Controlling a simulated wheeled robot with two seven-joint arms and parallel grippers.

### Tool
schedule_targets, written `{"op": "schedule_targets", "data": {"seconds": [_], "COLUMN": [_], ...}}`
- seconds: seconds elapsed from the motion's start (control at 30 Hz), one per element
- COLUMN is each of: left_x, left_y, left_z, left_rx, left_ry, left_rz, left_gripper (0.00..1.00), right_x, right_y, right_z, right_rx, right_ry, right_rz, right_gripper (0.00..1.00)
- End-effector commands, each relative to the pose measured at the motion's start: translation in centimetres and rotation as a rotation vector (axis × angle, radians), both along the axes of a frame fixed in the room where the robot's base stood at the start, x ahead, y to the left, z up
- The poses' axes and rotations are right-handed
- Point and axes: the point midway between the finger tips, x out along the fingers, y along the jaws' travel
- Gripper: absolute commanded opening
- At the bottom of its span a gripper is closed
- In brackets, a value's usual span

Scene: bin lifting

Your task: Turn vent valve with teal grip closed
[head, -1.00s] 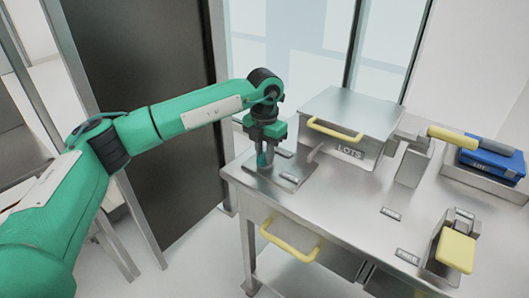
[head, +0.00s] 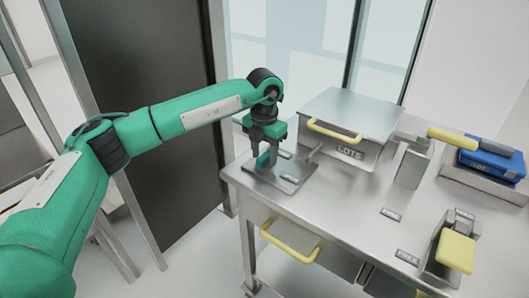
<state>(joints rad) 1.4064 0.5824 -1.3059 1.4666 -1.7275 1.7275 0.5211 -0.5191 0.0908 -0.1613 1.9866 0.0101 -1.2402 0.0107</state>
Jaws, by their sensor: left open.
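The vent valve's teal grip (head: 263,160) stands on a metal base plate (head: 290,183) at the table's left corner. My left gripper (head: 264,153) points down over the teal grip with its fingers around or just beside it. The gripper is open, and its fingers partly hide the grip. I cannot tell whether the fingers touch it. A grey lever-like piece (head: 314,152) sticks up at the right of the base plate. My right gripper is not in view.
A metal box (head: 350,113) labelled LOTS with a yellow handle stands behind the valve. To the right are a yellow-handled lever (head: 452,136), a blue box (head: 493,160) in a tray and a yellow-padded device (head: 456,250). A yellow-handled drawer (head: 290,242) is below.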

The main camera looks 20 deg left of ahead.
Motion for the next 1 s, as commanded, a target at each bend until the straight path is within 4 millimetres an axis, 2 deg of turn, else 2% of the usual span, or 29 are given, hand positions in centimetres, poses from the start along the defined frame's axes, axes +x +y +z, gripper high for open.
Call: {"op": "schedule_targets", "data": {"seconds": [0.17, 0.4, 0.6, 0.8, 1.0], "left_x": [0.1, 0.1, 0.1, 0.1, 0.0], "left_y": [0.0, 0.0, 0.0, 0.0, 0.0], "left_z": [2.2, 7.7, 11.6, 13.5, 13.8], "left_rx": [-0.002, -0.002, -0.001, -0.002, -0.001], "left_ry": [-0.003, -0.005, -0.004, -0.002, -0.001], "left_rz": [0.0, 0.001, 0.0, 0.001, 0.001], "left_gripper": [0.44, 0.44, 0.44, 0.44, 0.44], "right_x": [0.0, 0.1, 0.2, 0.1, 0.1], "right_y": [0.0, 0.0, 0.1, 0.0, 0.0], "right_z": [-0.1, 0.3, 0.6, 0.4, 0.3], "right_rx": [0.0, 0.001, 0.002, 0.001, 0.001], "right_ry": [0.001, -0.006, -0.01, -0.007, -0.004], "right_rz": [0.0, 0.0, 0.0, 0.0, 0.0], "right_gripper": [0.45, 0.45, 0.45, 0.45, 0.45]}}
